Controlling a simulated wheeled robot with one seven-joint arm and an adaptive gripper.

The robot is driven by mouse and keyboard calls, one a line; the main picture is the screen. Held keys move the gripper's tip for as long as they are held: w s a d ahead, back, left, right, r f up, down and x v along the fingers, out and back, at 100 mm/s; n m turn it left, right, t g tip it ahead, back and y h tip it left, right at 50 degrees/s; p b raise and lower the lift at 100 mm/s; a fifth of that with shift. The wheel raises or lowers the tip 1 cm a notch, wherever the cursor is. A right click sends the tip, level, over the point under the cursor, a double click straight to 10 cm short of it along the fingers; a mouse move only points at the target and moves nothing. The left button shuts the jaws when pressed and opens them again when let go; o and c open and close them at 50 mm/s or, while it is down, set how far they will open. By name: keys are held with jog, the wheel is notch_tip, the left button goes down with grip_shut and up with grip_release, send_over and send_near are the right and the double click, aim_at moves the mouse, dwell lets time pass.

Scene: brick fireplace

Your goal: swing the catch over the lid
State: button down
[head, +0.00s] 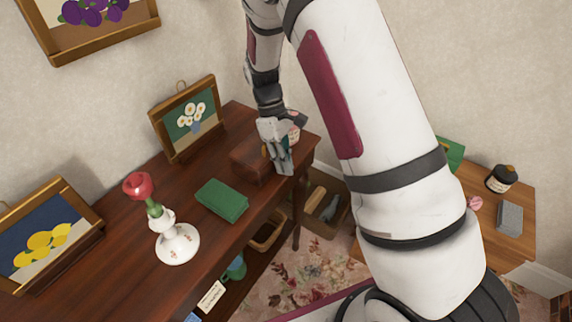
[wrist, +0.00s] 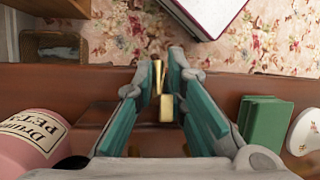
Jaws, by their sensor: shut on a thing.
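The wooden box (head: 250,160) with its lid stands near the right end of the dark table, partly hidden by my gripper (head: 283,165). In the wrist view its brown wood (wrist: 100,115) lies under my fingers. The brass catch (wrist: 157,78) is a narrow upright bar between my teal fingertips. A small brass block (wrist: 166,108) sits just below it. My gripper (wrist: 161,75) is shut on the catch at the box's front edge. The head view hides the catch behind my fingers. I cannot tell whether the catch lies over the lid.
A green book (head: 222,200) and a white candlestick (head: 177,243) with a red top stand left of the box. A pink jar (wrist: 35,140) is close beside my gripper. Framed pictures (head: 188,118) lean along the wall. Floral carpet (wrist: 115,35) lies below the front edge.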

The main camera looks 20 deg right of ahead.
jog(key=shift+w+d+r, duration=0.1)
jog(key=shift+w, duration=0.05)
jog(key=c, duration=1.7)
grip_release()
jog(key=v, duration=1.2)
